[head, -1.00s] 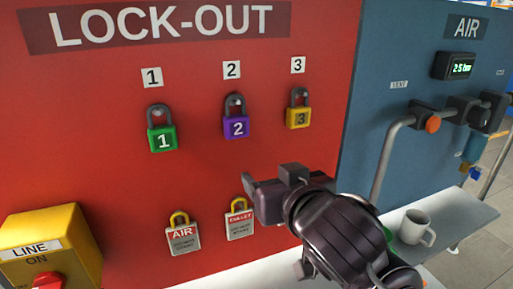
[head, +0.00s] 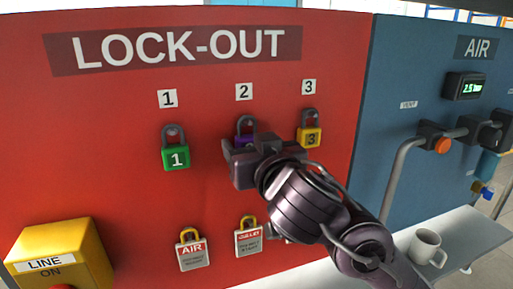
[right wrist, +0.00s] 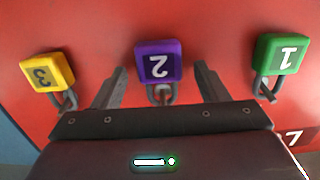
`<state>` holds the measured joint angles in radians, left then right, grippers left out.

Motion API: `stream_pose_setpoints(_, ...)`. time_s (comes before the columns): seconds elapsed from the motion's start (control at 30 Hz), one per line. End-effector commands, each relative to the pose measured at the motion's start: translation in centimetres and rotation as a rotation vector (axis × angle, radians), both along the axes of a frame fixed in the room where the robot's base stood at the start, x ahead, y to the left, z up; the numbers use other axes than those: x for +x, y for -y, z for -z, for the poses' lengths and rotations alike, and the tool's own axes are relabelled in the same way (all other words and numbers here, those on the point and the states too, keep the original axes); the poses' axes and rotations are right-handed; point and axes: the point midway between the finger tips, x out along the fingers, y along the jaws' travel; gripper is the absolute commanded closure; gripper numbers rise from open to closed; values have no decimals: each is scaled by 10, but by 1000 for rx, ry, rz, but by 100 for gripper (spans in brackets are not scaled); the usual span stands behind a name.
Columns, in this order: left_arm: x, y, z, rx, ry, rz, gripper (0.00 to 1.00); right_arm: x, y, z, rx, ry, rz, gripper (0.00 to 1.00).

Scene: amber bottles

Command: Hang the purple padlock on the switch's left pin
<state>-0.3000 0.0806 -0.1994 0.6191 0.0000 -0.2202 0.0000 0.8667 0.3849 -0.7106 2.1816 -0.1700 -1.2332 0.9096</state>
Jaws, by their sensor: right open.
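The purple padlock (head: 243,139), marked 2, hangs on the red lock-out board under the number 2 label. In the head view my right gripper (head: 236,150) is in front of it and hides most of its body. In the right wrist view the purple padlock (right wrist: 158,62) shows upside down between the two open fingers of my right gripper (right wrist: 160,80), with a gap on each side. The switch is the yellow box (head: 62,250) marked LINE at the lower left; its lower part is cut off, and its pins cannot be made out. My left gripper is not in view.
A green padlock (head: 175,154) and a yellow padlock (head: 309,134) hang on either side of the purple one. A blue AIR panel (head: 405,80) with a pipe and a white mug (head: 427,248) are at right.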

Motion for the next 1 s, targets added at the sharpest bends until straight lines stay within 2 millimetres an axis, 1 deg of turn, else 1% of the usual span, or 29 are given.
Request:
stream_pose_setpoints(0.23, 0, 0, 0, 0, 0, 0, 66, 1, 0, 0, 0, 0, 0, 33)
stream_pose_setpoints(0.27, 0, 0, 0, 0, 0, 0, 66, 1, 0, 0, 0, 0, 0, 35)
stream_pose_setpoints(0.63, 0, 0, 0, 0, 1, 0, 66, 1, 0, 0, 0, 0, 0, 84)
stream_pose_setpoints(0.77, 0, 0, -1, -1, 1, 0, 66, 1, 0, -1, 0, 0, 0, 84)
stream_pose_setpoints(1.0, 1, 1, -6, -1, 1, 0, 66, 1, 0, -7, 0, 1, 0, 84)
